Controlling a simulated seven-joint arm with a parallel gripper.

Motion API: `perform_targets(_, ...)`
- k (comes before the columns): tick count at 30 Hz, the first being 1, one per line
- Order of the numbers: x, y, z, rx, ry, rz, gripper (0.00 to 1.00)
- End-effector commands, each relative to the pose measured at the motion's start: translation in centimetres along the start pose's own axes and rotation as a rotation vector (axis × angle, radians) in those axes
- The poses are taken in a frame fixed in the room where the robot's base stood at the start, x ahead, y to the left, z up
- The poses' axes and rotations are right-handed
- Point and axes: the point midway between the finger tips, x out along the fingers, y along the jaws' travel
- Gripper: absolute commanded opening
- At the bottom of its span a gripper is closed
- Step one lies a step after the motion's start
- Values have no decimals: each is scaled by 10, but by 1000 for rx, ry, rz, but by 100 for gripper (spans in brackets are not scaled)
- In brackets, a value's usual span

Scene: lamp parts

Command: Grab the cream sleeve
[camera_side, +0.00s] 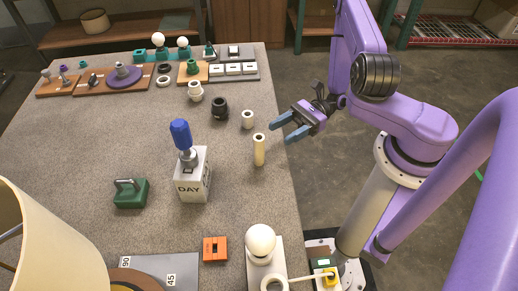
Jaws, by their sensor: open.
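A slim cream sleeve (259,151) stands upright on the grey table near its right edge. A dark opening shows in its top. My gripper (282,129) is open and empty, with two blue-grey fingers pointing left. In the side view it is just right of and above the sleeve, apart from it. Its exact height above the table is hard to tell.
A short white sleeve (247,120) and a black socket (220,108) stand behind the cream sleeve. Left of it is a DAY block (193,178) with a blue-handled tool (181,135). A white bulb (261,240) stands in front. Table surface around the sleeve is clear.

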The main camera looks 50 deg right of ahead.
Motion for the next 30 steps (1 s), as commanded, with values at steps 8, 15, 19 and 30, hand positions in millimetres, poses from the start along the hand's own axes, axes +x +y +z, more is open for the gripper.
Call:
perform_targets(8, 35, 0, 0, 1, 0, 1, 56)
perform_targets(15, 49, 2, 1, 0, -1, 4, 56)
perform_targets(19, 67, 4, 2, 1, 0, 5, 56)
perform_targets(30, 91, 3, 2, 0, 1, 0, 56)
